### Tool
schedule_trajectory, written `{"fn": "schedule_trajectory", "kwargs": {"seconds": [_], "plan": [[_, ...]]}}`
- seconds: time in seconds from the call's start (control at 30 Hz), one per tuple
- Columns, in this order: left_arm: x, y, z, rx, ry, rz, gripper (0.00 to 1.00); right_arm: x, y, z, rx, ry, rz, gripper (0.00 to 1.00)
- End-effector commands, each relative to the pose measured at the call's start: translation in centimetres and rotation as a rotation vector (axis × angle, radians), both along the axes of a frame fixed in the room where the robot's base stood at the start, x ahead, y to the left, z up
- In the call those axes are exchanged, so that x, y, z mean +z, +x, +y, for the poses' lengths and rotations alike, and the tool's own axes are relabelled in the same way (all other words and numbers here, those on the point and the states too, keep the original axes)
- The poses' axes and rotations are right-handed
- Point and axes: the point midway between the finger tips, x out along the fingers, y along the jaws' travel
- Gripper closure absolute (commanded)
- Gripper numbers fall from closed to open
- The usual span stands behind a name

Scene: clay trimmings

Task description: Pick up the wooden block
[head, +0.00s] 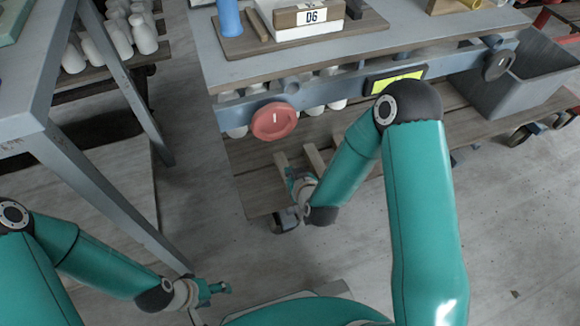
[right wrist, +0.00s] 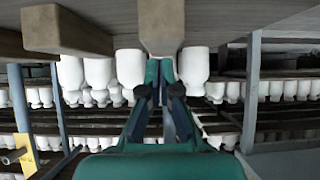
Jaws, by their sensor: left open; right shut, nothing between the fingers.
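A wooden block with a white DG label (head: 308,14) sits on a white box on the bench top. Two wooden pieces lie on the lower shelf beside my right gripper, a left one (head: 283,163) and a right one (head: 315,158). In the right wrist view, which looks upside down, two wooden pieces show at the top, one at the left (right wrist: 68,32) and one at the middle (right wrist: 160,25). My right gripper (head: 289,173) is shut and empty; its fingertips (right wrist: 160,64) appear near the middle piece, contact unclear. My left gripper (head: 225,288) is open and empty, low above the floor.
The bench (head: 260,72) carries a red round knob (head: 274,121) and a yellow-green panel (head: 398,82) on its front. White bottles (right wrist: 130,70) stand on shelves. A grey bin (head: 515,85) is at right, and a blue-grey frame (head: 95,180) at left.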

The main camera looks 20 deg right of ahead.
Motion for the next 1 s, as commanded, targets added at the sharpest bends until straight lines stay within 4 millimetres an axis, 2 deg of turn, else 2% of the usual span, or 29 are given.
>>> {"fn": "schedule_trajectory", "kwargs": {"seconds": [0.03, 0.2, 0.3, 1.0], "plan": [[-0.4, 0.0, 0.0, 0.0, 0.0, 0.0, 0.38, -0.1, 1.2, 0.0, -0.001, 0.0, -0.004, 1.0], [-0.9, 0.0, 0.0, 0.0, 0.0, 0.0, 0.38, -0.1, 4.1, 0.1, -0.001, 0.0, -0.003, 1.0], [-2.0, 0.0, 0.0, 0.0, 0.0, 0.001, 0.38, -1.6, 3.9, 0.1, 0.0, 0.0, 0.003, 1.0], [-2.6, 0.0, 0.0, 0.0, 0.0, 0.0, 0.38, -2.4, 3.4, 0.2, 0.001, 0.001, 0.02, 1.0]]}}
